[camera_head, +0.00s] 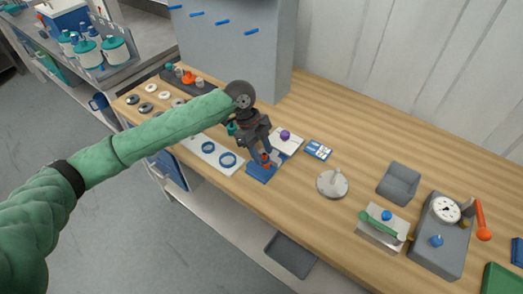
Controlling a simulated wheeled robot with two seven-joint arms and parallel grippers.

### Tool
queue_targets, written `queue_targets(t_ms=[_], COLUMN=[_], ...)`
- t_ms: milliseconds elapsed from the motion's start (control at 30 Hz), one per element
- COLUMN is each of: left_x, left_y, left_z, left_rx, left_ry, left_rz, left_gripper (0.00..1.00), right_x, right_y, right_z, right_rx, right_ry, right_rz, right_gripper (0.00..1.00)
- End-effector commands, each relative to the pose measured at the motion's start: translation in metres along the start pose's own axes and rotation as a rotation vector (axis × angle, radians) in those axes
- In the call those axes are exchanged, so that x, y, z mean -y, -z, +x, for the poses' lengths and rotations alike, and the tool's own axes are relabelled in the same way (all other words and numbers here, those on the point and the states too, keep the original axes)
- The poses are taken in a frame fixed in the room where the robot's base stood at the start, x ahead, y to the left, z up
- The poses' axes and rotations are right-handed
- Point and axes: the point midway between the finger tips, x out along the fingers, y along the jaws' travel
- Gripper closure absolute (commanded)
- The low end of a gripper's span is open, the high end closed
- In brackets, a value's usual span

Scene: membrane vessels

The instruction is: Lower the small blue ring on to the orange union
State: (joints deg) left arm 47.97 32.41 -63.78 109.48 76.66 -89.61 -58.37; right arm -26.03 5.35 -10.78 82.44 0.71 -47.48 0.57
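My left gripper (267,158) points down over the blue block (262,172) near the front edge of the bench. An orange piece that looks like the union (265,158) shows in part between the fingertips. The fingers hide much of it, and I cannot tell whether they touch it or hold a ring. My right gripper is not in view.
A white pad with a purple knob (285,135) stands just behind the gripper. A round metal disc with a post (332,183), a grey block (398,183) and a gauge unit (441,236) stand to the right. Small round parts (151,88) line the left.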

Motion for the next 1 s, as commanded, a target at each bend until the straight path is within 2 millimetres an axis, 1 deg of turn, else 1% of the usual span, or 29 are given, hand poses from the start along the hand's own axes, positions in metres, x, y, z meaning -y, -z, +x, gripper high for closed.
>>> queue_targets(t_ms=[33,67,367,500,567,700,900,1000], left_x=[0.000,0.000,0.000,0.001,0.001,0.001,0.001,0.001], left_y=[0.000,0.000,0.000,-0.001,-0.002,-0.002,-0.001,-0.001], left_z=[0.000,0.000,-0.001,-0.010,-0.017,-0.037,-0.064,-0.073], left_rx=[0.000,0.000,0.000,0.002,0.002,0.001,0.000,0.001], left_ry=[0.000,0.000,0.000,0.002,0.003,0.003,0.002,0.002], left_rz=[0.000,0.000,0.000,0.000,0.000,0.000,0.001,0.000], left_gripper=[0.50,0.46,0.46,0.46,0.46,0.46,0.46,0.46], right_x=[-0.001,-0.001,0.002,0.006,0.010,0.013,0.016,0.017], right_y=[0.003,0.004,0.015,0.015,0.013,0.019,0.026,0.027], right_z=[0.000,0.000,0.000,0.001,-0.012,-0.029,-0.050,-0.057], right_rx=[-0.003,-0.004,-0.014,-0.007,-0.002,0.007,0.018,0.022], right_ry=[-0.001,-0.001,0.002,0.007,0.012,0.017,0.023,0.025], right_rz=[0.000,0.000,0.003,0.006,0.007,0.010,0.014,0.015], right_gripper=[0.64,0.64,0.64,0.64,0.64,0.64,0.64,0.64])
